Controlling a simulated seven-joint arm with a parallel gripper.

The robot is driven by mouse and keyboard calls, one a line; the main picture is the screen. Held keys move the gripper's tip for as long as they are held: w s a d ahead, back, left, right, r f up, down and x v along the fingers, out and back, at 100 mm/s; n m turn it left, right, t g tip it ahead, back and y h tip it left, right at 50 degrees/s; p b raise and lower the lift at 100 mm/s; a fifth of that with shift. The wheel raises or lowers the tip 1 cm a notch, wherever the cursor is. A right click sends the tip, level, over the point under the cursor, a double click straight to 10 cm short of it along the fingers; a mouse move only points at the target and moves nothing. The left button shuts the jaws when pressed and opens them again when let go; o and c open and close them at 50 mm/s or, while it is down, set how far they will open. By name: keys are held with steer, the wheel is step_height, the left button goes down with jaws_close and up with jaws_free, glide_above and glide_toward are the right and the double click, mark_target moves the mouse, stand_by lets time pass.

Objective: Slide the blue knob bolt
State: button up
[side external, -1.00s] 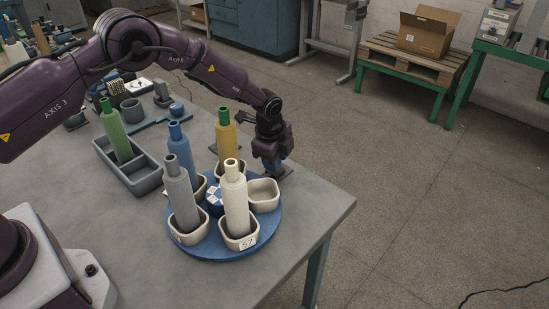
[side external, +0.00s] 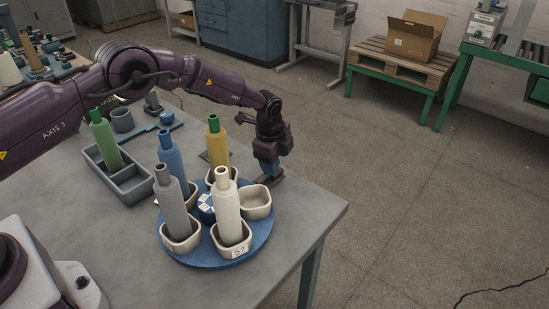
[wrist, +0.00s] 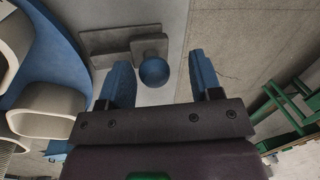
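The blue knob (wrist: 153,72) shows in the wrist view, on a small grey bolt and plate (wrist: 108,45) fixed to the table top. My gripper (wrist: 160,62) is open, with one blue finger on each side of the knob in the picture. Gaps show between the knob and both fingers, the wider one on the right. I cannot tell how far the fingertips are above the knob. In the side view my gripper (side external: 268,166) points down over the grey plate (side external: 270,181) near the table's edge, and the knob is hidden there.
A blue turntable (side external: 217,259) with cream cups holding grey, white, blue and yellow cones stands close beside my gripper. One cup (side external: 256,203) is empty. A grey tray (side external: 130,194) with a green cone sits farther left. Open floor lies beyond the table edge.

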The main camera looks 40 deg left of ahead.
step_height(320, 180, up, 13)
steer(key=s, duration=0.2)
steer(key=shift+s+d, duration=0.25)
steer(key=shift+f, duration=0.1)
step_height(320, 180, up, 12)
steer(key=n+t, duration=0.1)
steer(key=n, duration=0.3)
glide_above(270, 176)
steer(key=s+a, duration=0.2)
steer(key=s, duration=0.4)
steer(key=s+a+r+n, duration=0.1)
steer(key=s+r+n, duration=0.3)
steer(key=s+r, duration=0.45)
steer(key=s+a+f+n+t, duration=0.1)
steer(key=s+n, duration=0.6)
steer(key=s, duration=1.4)
steer(key=shift+s+a+f+n+t, duration=0.2)
steer(key=shift+a+f+n+t, duration=0.15)
steer(key=shift+a+t, duration=0.3)
